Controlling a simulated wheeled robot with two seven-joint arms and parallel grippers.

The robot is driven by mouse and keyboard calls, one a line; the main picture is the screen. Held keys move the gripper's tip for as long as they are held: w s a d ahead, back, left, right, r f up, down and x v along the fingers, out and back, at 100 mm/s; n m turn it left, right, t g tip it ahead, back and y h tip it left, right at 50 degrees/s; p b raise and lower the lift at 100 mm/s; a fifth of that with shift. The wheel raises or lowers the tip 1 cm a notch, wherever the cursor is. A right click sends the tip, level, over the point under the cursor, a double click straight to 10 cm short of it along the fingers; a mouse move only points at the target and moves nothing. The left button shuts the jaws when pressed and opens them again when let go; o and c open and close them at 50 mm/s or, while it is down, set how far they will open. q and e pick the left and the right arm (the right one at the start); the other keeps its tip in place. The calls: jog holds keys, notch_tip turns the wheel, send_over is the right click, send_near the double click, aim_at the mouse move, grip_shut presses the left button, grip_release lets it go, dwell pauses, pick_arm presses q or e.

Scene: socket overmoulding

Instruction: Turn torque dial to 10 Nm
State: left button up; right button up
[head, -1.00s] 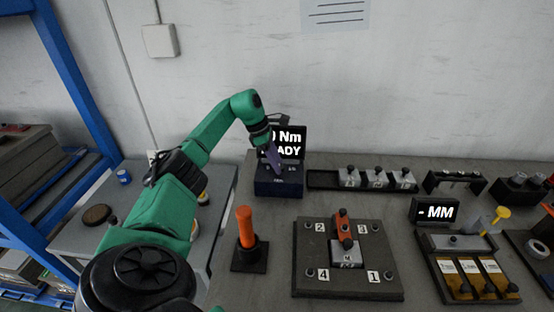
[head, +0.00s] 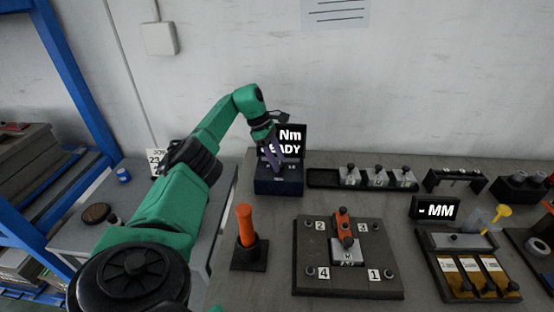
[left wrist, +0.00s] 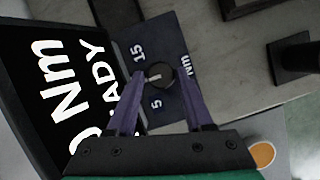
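The torque unit is a dark blue box (head: 279,187) at the back of the bench, with a black display (head: 293,143) behind it. The readable part says "Nm" and "READY"; my arm hides part of it in the head view. In the left wrist view the display (left wrist: 62,100) shows "0 Nm", with any digit before it cut off. The dark round dial (left wrist: 160,74) has a pale pointer line and sits among the marks 15, 5 and Nm. My left gripper (head: 276,166) is over the box, its purple fingers (left wrist: 162,80) apart on either side of the dial. I cannot tell whether they touch it.
An orange-handled tool (head: 246,226) stands upright in front of the box. A fixture plate (head: 312,252) with numbered corners lies to its right. A black tray (head: 322,179) with metal blocks is right of the box. The wall is close behind.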

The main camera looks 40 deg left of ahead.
pick_arm(q)
jog(key=shift+o, duration=0.8)
jog(key=p+v, duration=0.9)
jog(key=v, duration=0.5)
jog(key=shift+r, duration=0.25)
